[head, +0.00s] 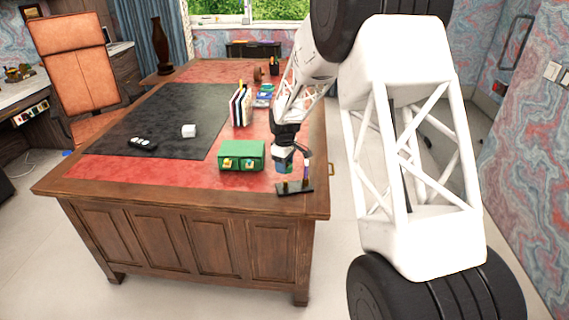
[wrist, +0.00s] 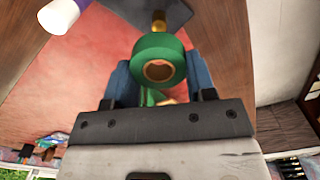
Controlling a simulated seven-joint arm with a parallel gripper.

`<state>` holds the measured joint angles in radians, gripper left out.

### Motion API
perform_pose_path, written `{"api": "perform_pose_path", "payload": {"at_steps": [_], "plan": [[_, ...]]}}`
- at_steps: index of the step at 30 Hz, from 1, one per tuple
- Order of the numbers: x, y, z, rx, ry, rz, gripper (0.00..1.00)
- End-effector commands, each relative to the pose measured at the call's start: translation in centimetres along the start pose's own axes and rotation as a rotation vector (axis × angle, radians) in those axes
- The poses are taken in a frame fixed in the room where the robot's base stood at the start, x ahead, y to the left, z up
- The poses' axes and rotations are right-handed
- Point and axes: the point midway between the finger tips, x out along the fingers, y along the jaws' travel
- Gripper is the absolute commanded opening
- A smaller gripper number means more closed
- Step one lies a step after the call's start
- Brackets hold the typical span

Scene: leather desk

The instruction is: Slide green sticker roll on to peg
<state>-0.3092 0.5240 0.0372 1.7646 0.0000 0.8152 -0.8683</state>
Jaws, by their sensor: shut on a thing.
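In the wrist view the green sticker roll (wrist: 160,52) is between the two blue fingers of my gripper (wrist: 159,72), which is shut on it. The roll's round hole faces the camera. A brass peg (wrist: 158,20) shows just beyond the roll, rising from a dark base (wrist: 190,10). In the head view my gripper (head: 284,165) is above the black peg stand (head: 294,188) near the desk's front right corner. A white and purple roll (wrist: 60,16) is at upper left in the wrist view. I cannot tell whether the green roll touches the peg.
A green box (head: 241,150) with two small fronts stands left of the stand. Upright books (head: 240,106) are behind it. The red leather left of the green box is clear.

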Motion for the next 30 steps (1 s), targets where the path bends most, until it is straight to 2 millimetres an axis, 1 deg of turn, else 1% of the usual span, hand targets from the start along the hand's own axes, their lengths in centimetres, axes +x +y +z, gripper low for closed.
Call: {"api": "perform_pose_path", "payload": {"at_steps": [11, 30], "plan": [[0.5, 0.0, 0.0, 0.0, -0.001, -0.001, 0.28], [4.0, 0.0, 0.0, 0.0, -0.001, -0.001, 0.28]]}}
